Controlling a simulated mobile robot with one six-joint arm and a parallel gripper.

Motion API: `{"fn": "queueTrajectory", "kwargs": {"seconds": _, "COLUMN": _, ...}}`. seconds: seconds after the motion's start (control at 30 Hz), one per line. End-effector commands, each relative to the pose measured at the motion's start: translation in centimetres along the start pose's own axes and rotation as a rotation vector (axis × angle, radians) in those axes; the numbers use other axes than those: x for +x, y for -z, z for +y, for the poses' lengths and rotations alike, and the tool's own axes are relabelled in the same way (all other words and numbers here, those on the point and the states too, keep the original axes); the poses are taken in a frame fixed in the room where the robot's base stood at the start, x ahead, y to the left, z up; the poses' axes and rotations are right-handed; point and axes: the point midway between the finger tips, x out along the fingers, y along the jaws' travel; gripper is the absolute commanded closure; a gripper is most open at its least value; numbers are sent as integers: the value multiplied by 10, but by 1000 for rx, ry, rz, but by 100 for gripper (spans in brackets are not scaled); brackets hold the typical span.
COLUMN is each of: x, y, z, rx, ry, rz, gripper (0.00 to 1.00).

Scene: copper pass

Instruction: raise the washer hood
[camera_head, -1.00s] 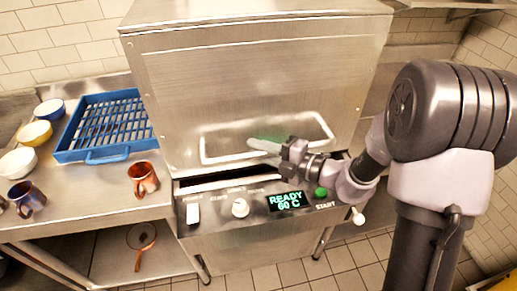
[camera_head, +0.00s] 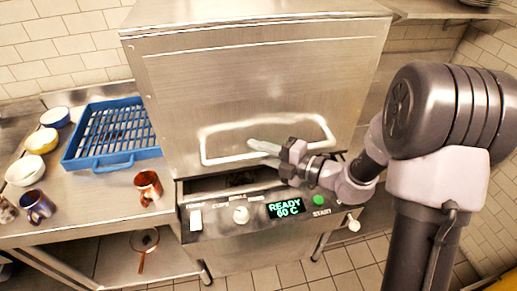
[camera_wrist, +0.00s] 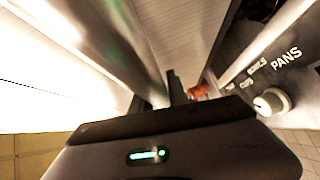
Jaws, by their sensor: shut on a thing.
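The washer hood (camera_head: 255,85) is a large steel box with a wide looped bar handle (camera_head: 225,159) low on its front. A dark gap shows between its lower edge and the control panel (camera_head: 240,217), so it stands slightly raised. My gripper (camera_head: 262,147) is at the lower bar of the handle, right of its middle, and is shut on it. In the wrist view, a dark finger (camera_wrist: 176,90) shows beside a blurred bright metal bar, with the panel's knob (camera_wrist: 271,101) at the right. The exact grip is partly hidden.
The panel display (camera_head: 285,208) reads READY 60 C, beside a green start button (camera_head: 319,200). On the left counter are a blue rack (camera_head: 100,163), a copper mug (camera_head: 147,187), a dark blue mug (camera_head: 37,205) and several bowls. A shelf (camera_head: 440,10) juts out at the upper right.

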Motion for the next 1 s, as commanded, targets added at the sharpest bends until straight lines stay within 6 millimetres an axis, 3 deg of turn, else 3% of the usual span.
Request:
{"fn": "queueTrajectory", "kwargs": {"seconds": 0.03, "x": -3, "y": 3, "z": 24, "rx": 0, "ry": -3, "rz": -1, "gripper": 100}}
{"fn": "queueTrajectory", "kwargs": {"seconds": 0.27, "x": -13, "y": 12, "z": 92, "rx": -1, "ry": -5, "rz": -1, "gripper": 100}}
{"fn": "queueTrajectory", "kwargs": {"seconds": 0.7, "x": -34, "y": 33, "z": 246, "rx": -2, "ry": -5, "rz": -2, "gripper": 100}}
{"fn": "queueTrajectory", "kwargs": {"seconds": 0.9, "x": -43, "y": 42, "z": 304, "rx": -2, "ry": -5, "rz": -2, "gripper": 100}}
{"fn": "queueTrajectory", "kwargs": {"seconds": 1.0, "x": -45, "y": 44, "z": 323, "rx": -1, "ry": -4, "rz": -2, "gripper": 100}}
